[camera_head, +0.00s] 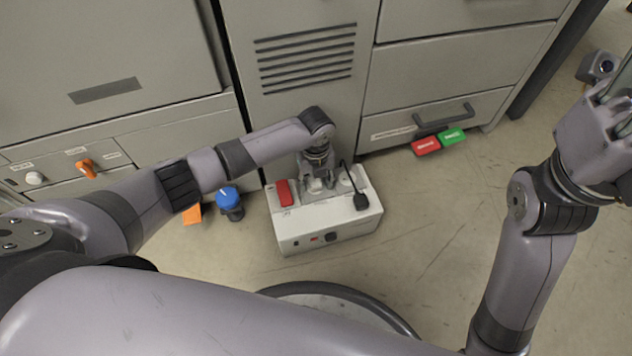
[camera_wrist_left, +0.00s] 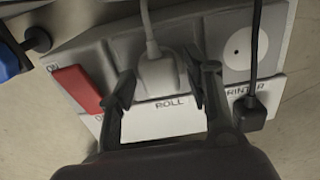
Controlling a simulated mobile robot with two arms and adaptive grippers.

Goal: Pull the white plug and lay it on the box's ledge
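The white plug (camera_wrist_left: 158,72) with its grey cord is upright in the box, behind the label ROLL. The grey-white box (camera_head: 325,232) stands on the floor against the cabinet. Its ledge (camera_wrist_left: 165,120) is the labelled strip along the near side of the top. My left gripper (camera_head: 318,180) is over the box; in the left wrist view its fingers (camera_wrist_left: 158,88) stand apart on both sides of the white plug, with narrow gaps showing. In the head view the arm partly hides the plug. My right gripper (camera_head: 612,105) is at the right edge, cut off, away from the box.
A black plug (camera_wrist_left: 248,114) lies on the ledge by the PRINTER label. A red switch (camera_head: 284,193) is at the box's left. A blue-topped post (camera_head: 228,198) stands to the left. Red (camera_head: 426,146) and green (camera_head: 452,136) blocks are to the right. Floor right of the box is clear.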

